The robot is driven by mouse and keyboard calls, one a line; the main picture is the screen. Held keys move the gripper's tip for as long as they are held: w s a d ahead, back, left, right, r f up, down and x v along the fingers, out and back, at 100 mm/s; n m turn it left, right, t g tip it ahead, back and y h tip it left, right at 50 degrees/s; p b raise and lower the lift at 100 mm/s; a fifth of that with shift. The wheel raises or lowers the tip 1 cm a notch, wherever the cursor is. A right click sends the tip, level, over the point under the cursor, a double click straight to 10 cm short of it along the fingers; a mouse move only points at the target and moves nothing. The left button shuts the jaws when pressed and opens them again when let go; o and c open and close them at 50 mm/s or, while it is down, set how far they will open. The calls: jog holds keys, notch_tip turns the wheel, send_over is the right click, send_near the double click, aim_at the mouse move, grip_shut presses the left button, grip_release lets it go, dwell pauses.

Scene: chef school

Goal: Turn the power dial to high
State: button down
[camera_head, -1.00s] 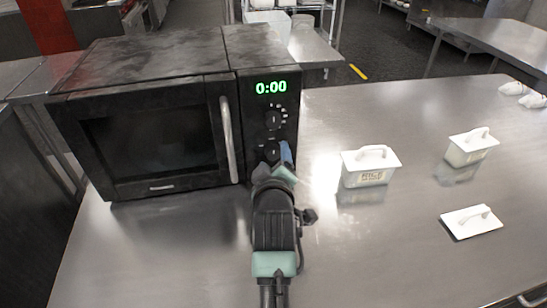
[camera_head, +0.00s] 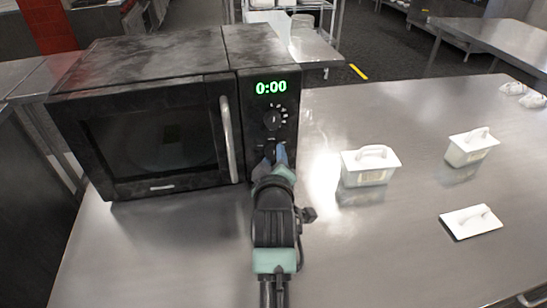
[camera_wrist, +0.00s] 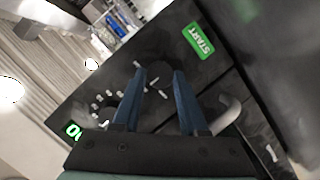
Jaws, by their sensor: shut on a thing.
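A black microwave (camera_head: 150,140) stands on the steel table, its green display (camera_head: 271,87) reading 0:00. An upper round dial (camera_head: 274,120) with white marks sits below the display; it also shows in the wrist view (camera_wrist: 105,112). My gripper (camera_head: 275,152) is at the lower dial, which it mostly hides in the head view. In the wrist view the lower dial (camera_wrist: 158,74) sits between the two blue fingertips of my gripper (camera_wrist: 159,80), shut on it. A green START button (camera_wrist: 198,40) lies just past it. The dial's labels are too small to read.
The microwave door is shut, with a vertical handle (camera_head: 228,140) left of the dials. Two lidded white containers (camera_head: 368,170) (camera_head: 470,150) and a loose white lid (camera_head: 471,221) lie on the table (camera_head: 390,255) to the right. The table's front middle is clear.

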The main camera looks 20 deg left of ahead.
jog(key=shift+d+m+g+y+p, duration=0.1)
jog(key=shift+m+g+y+p, duration=0.4)
jog(key=shift+m, duration=0.6)
jog(key=shift+w+m+g+y, duration=0.1)
jog(key=shift+m+g+y, duration=0.25)
jog(key=shift+m, duration=0.65)
jog(key=m+y+b, duration=0.1)
jog(key=m, duration=0.1)
jog(key=m+g+y, duration=0.1)
jog(key=m, duration=0.1)
jog(key=shift+w+d+b, duration=0.1)
jog(key=shift+d+b, duration=0.1)
jog(key=shift+b, duration=0.15)
jog(key=shift+c, duration=2.2)
grip_release()
